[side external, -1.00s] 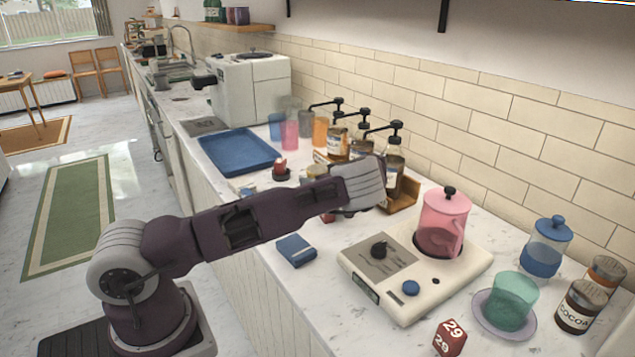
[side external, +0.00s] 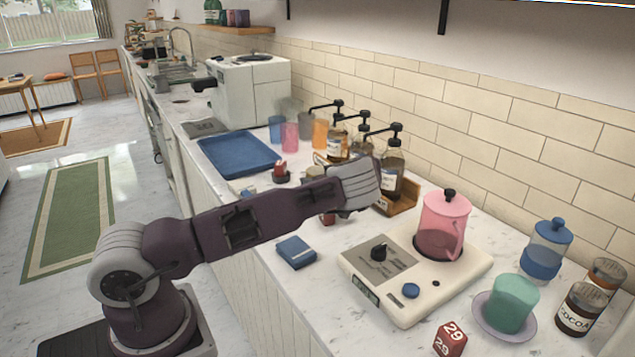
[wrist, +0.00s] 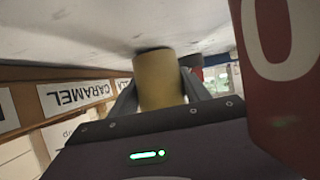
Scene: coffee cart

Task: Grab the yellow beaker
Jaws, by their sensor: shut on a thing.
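The yellow beaker (wrist: 158,82) shows in the wrist view as a plain yellow cylinder between the two fingers of my gripper (wrist: 160,90). The fingers are shut on its sides. That view is turned over, with the white counter at the top. The beaker's end is at or very near the counter, with a dark shadow there; I cannot tell if they touch.
A red block marked 0 (wrist: 280,70) is close beside my gripper. The syrup rack with a CARAMEL label (wrist: 76,95) stands on the other side. A hot plate (side external: 400,300) with a pink pot (side external: 443,220) is to the right. A blue box (side external: 296,252) lies in front.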

